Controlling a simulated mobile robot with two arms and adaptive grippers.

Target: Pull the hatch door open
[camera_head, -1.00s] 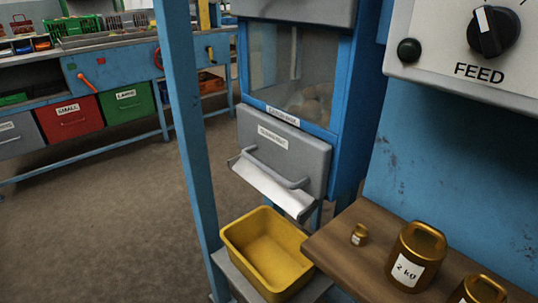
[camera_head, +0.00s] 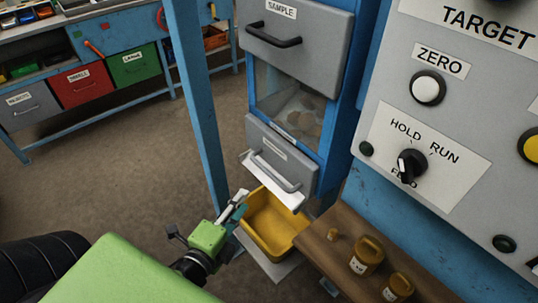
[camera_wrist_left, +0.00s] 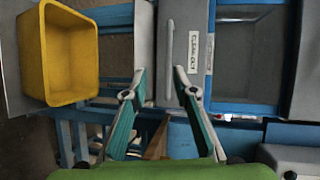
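Two grey hatch doors sit on the blue cabinet. The upper one (camera_head: 320,62), labelled SAMPLE, has a dark bar handle (camera_head: 272,38). The lower one (camera_head: 262,135) has a grey bar handle (camera_head: 275,175) above a pale sloping lip. In the left wrist view, the lower door (camera_wrist_left: 203,25) reads CLEAN OUT, and its handle (camera_wrist_left: 169,50) lies ahead, between the lines of my fingers. Both doors look closed. My left gripper (camera_head: 236,203) is open and empty, below left of the lower handle and apart from it; it also shows in the left wrist view (camera_wrist_left: 163,80). My right gripper is out of view.
A yellow bin (camera_head: 272,225) stands below the lower door. A blue post (camera_head: 197,100) rises left of the cabinet. Open floor lies at left.

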